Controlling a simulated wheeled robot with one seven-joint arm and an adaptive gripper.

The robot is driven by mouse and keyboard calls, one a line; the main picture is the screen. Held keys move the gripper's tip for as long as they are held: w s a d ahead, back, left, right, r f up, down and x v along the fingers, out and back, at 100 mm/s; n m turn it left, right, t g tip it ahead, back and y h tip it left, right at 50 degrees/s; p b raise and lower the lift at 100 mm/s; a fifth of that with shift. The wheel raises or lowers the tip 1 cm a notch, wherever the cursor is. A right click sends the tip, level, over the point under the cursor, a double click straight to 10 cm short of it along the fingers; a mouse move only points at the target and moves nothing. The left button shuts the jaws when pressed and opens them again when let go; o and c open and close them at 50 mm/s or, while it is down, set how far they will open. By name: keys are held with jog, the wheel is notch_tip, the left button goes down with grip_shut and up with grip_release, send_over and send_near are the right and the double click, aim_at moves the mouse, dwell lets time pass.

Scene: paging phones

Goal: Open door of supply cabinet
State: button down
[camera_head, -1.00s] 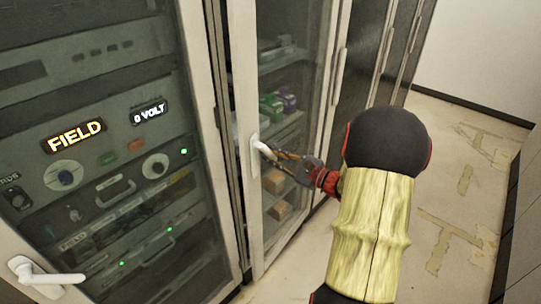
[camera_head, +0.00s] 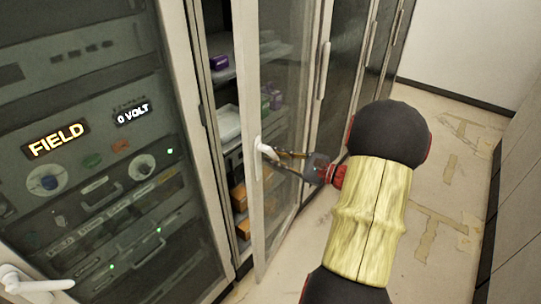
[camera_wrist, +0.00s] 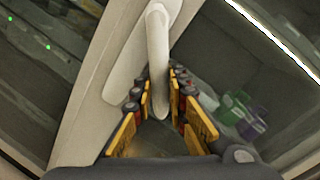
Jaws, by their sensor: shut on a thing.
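The supply cabinet door (camera_head: 247,100) has a white frame and a glass pane. It stands partly open, with a gap on its left showing shelves inside the cabinet. The white door handle (camera_head: 266,149) is on the door's left upright; it also shows in the wrist view (camera_wrist: 157,45). My gripper (camera_head: 280,153) is at the handle from the right. In the wrist view, its yellow and dark fingers (camera_wrist: 160,95) are on both sides of the handle, shut on it. The handle's lower end shows between the fingers.
Inside the cabinet are purple boxes (camera_head: 219,62) and orange-brown boxes (camera_head: 240,198) on shelves. A rack cabinet (camera_head: 90,150) with a lit FIELD panel stands left, with its own white handle (camera_head: 35,283). Dark cabinets continue right. Worn floor (camera_head: 440,190) is free at the right.

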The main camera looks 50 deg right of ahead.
dwell(0.3)
jog(key=shift+n+g+y, duration=0.3)
jog(key=shift+n+y, duration=0.3)
jog(key=shift+y, duration=0.3)
jog(key=shift+v, duration=2.8)
jog(key=shift+w+d, duration=0.1)
jog(key=shift+s+d+n+g+y+p, duration=0.15)
jog(key=shift+s+d+n+y, duration=0.15)
jog(key=shift+s+d, duration=0.35)
jog(key=shift+s+d+n+g+y+p, duration=0.1)
jog(key=shift+s+d+n+g+y, duration=0.2)
jog(key=shift+s, duration=0.65)
jog(key=shift+s+d+n+g+y+p, duration=0.15)
jog(key=shift+s+d+y, duration=0.3)
jog(key=shift+s, duration=0.35)
jog(key=shift+d, duration=0.1)
jog(key=shift+n+g+y, duration=0.4)
jog(key=shift+n+y, duration=0.15)
jog(key=shift+y, duration=0.2)
jog(key=shift+v, duration=2.85)
jog(key=shift+d+p, duration=0.1)
jog(key=shift+p, duration=0.2)
